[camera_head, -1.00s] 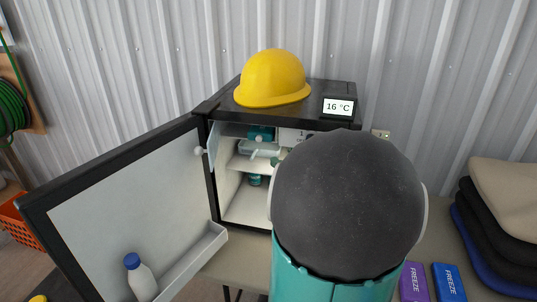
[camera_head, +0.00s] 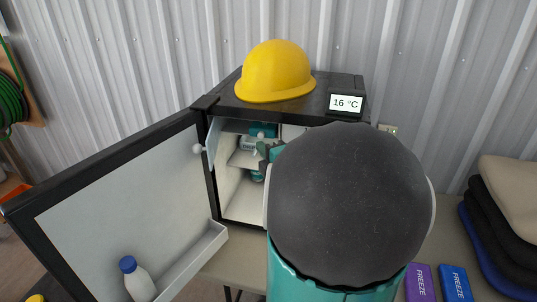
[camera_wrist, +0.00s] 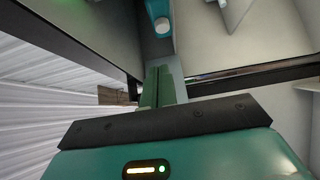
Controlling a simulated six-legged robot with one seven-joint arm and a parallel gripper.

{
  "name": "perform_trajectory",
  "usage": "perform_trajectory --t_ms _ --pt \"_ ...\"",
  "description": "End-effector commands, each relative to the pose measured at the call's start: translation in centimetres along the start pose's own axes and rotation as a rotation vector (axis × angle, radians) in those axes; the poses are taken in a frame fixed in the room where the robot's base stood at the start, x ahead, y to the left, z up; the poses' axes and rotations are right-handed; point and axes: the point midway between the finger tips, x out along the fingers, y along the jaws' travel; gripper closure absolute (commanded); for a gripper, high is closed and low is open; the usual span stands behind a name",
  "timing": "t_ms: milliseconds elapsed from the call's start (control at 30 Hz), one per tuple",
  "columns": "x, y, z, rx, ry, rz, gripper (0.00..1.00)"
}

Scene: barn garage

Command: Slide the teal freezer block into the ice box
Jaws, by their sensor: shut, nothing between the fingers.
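A teal block-like thing (camera_head: 263,130) shows at the top of the open fridge, in the ice box. Its far part is hidden, so I cannot tell how deep it sits. The ice box flap (camera_head: 213,143), pale with a round white knob, stands open at the left. My gripper (camera_head: 266,153) is just below and in front of the teal thing, mostly hidden by my arm. In the wrist view my gripper's green fingers (camera_wrist: 158,82) are together and empty. Beyond them a teal item with a pale round end (camera_wrist: 160,20) shows, apart from the fingertips.
The large fridge door (camera_head: 120,215) stands open at left, with a blue-capped bottle (camera_head: 137,278) in its shelf. A yellow helmet (camera_head: 275,72) and a display (camera_head: 346,103) are on top. Purple (camera_head: 419,282) and blue (camera_head: 455,283) FREEZE packs lie at right.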

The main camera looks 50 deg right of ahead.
Motion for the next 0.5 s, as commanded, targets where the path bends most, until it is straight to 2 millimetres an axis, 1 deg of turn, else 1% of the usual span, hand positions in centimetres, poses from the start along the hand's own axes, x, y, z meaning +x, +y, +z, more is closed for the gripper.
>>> perform_trajectory --t_ms 33,167,200,300,400,500 --pt "1.1 -0.1 0.0 0.001 0.001 -0.001 1.0" --pt "3.7 -0.1 0.0 0.001 0.001 -0.001 1.0" --pt "4.3 -0.1 0.5 0.001 -0.001 -0.001 1.0" --pt "5.4 -0.1 1.8 0.001 -0.003 -0.001 1.0" --pt "6.3 -0.1 2.5 0.001 -0.001 -0.001 1.0" --pt "6.7 0.0 2.9 0.0 -0.001 0.0 1.0"
